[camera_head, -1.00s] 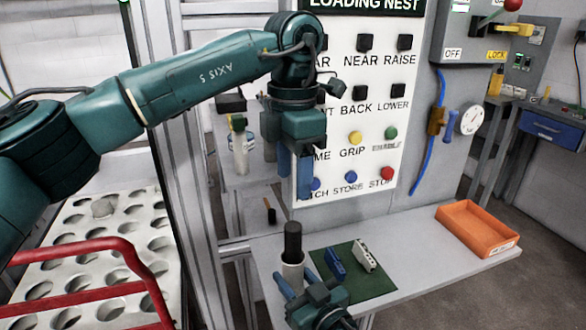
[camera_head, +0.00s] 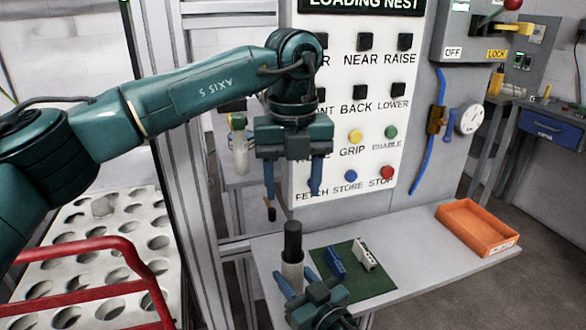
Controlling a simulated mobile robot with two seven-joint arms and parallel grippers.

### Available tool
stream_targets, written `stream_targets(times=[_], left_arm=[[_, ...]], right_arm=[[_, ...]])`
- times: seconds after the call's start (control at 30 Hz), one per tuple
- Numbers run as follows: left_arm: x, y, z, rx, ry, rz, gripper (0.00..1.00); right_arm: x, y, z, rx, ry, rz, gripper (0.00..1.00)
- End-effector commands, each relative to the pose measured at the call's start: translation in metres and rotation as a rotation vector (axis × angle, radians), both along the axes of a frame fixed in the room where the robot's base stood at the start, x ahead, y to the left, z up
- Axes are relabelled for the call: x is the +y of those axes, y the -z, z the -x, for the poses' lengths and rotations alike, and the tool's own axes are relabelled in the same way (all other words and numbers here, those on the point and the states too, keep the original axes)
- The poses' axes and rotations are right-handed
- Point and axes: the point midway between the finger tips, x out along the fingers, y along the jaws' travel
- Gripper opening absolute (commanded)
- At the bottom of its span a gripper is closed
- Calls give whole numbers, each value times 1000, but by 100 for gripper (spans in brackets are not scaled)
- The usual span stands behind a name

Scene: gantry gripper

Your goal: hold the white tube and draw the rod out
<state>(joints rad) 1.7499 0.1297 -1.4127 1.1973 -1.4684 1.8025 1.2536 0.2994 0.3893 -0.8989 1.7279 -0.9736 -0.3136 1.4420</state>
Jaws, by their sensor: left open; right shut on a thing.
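The white tube (camera_head: 292,276) stands upright on the grey shelf. The dark rod (camera_head: 293,240) sticks up out of its top. My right gripper (camera_head: 293,284) comes in from below and is shut on the white tube, with its blue fingers on either side. My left gripper (camera_head: 293,190) hangs above the rod, fingers pointing down and spread apart. It is open and empty, with a gap between its fingertips and the rod's top. The tube's lower end is partly hidden by my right gripper.
An orange tray (camera_head: 478,228) sits at the shelf's right end. The button panel (camera_head: 375,120) stands close behind my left gripper. The shelf between mat and tray is clear.

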Motion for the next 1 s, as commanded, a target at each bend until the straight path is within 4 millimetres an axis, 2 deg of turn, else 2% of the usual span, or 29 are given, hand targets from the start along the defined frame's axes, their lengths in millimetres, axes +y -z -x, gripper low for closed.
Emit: stream_targets(times=[0.1,0.3,0.5,0.7,0.93,1.0], left_arm=[[0,25,1,5,1,-2,54],[1,63,0,3,1,-1,54],[0,88,0,1,2,-1,54],[0,98,0,1,2,-1,54],[0,98,0,0,2,-1,54],[0,98,0,0,2,-1,49]], right_arm=[[0,0,0,0,0,0,15],[0,0,0,0,0,0,15],[0,0,0,0,0,0,15],[0,0,0,0,0,0,15],[0,0,0,0,0,0,15],[0,0,0,0,0,0,15]])
